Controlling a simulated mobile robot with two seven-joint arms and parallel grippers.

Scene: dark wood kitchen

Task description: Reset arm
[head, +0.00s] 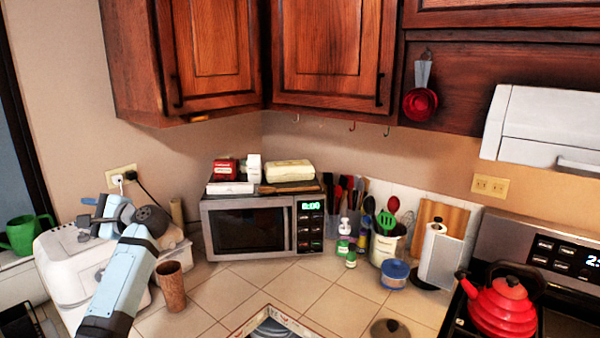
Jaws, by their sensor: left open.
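My left arm rises from the bottom left of the head view, a pale blue link with dark joints. It bends at a dark round joint, and my left gripper (88,218) points left in front of the wall, above the white appliance (75,262). The gripper is open and I see nothing held in it. The fingers are small in this view, and I cannot tell whether they touch the appliance. My right gripper is not in view.
A brown cup (172,287) stands on the tiled counter right of my left arm. A green mug (27,234) is at the far left. A microwave (262,227) fills the corner. A red kettle (502,306) sits on the stove. Wooden cabinets (330,50) hang above. Counter tiles before the microwave are clear.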

